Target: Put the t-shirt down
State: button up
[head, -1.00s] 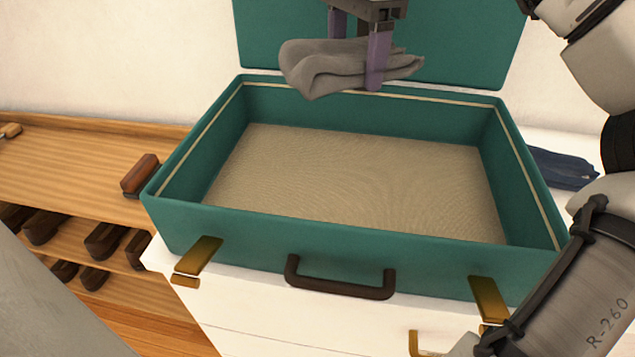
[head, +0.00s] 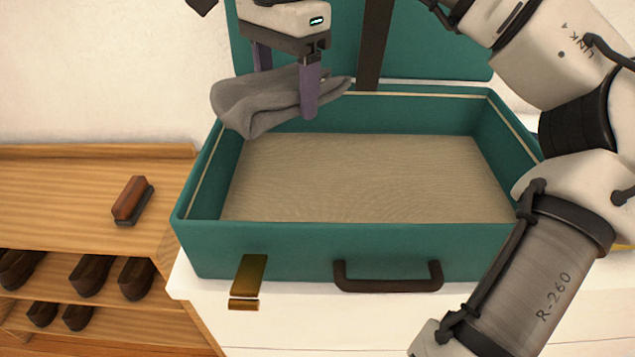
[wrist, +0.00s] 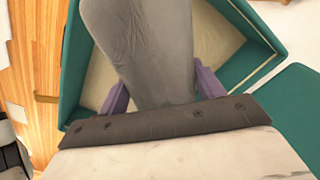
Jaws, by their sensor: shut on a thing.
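A grey folded t-shirt (head: 262,102) is held between the purple fingers of my gripper (head: 285,95). In the head view it hangs over the back left part of an open teal suitcase (head: 300,245), above its floor. In the wrist view the t-shirt (wrist: 145,50) lies between the two fingers (wrist: 163,95) and extends over the suitcase, whose teal wall (wrist: 75,60) shows beside it. The suitcase has a beige lined floor, which looks empty where visible. Its lid stands raised at the back.
The suitcase stands on a white cabinet (head: 300,335). At left is a wooden shelf unit (head: 60,190) with a brush (head: 132,200) on top and several dark shoes (head: 90,275) below. The suitcase walls, handle (head: 388,278) and raised lid (head: 440,50) bound the space.

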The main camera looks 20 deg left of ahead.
aim_at(294, 199)
notch_tip(294, 199, down, 17)
dwell(0.4)
jog(key=shift+f, duration=0.1)
jog(key=shift+f, duration=0.15)
jog(key=o, duration=1.1)
jog(key=shift+c, duration=0.2)
notch_tip(294, 199, up, 12)
jog(key=shift+r, duration=0.25)
